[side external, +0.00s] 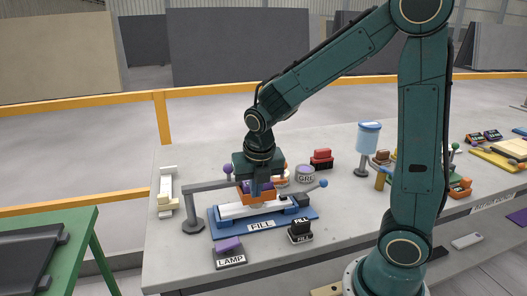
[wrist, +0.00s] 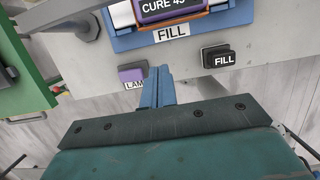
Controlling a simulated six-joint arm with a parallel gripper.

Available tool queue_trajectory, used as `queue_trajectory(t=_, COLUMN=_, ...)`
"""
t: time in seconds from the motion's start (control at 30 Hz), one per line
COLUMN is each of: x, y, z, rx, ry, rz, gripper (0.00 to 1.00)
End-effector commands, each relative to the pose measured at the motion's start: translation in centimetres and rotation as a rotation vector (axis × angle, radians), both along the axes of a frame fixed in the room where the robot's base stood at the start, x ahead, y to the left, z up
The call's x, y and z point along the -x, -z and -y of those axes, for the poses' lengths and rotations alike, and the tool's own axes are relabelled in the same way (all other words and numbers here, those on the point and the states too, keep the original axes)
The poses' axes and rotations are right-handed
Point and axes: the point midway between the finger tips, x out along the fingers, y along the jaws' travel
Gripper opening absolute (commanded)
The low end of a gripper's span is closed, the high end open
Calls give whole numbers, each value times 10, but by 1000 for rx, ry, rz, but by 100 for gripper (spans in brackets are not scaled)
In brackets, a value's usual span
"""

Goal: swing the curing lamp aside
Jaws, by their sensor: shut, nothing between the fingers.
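The curing lamp is an orange head with a purple top (side external: 268,186), marked "CURE 45" in the wrist view (wrist: 170,8). It sits over the blue FILL station (side external: 290,229), which carries a white piece. A grey swing arm (side external: 203,187) runs to it from a post at the left, with a purple knob (side external: 228,169) on the arm. My gripper (side external: 256,193) points down and overlaps the lamp in the side view; contact cannot be told. In the wrist view my blue fingers (wrist: 157,72) are together and empty, beside the purple LAMP button (wrist: 131,76) in the picture.
A black FILL button (side external: 300,228) stands right of the LAMP button, near the slab's front edge. A blue-knobbed lever (side external: 323,184) sticks out right of the station. A grey tub (side external: 305,174) and red block (side external: 321,157) stand behind. A green table (side external: 80,225) is at left.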

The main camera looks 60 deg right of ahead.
Motion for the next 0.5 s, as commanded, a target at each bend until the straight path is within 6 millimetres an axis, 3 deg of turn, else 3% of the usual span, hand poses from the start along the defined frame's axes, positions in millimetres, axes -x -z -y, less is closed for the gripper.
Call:
queue_trajectory(t=0.2, x=-4, y=28, z=5, rx=-1, ry=0, rz=-3, gripper=0)
queue_trajectory(t=0.5, x=-29, y=25, z=29, rx=0, ry=2, rz=0, gripper=0)
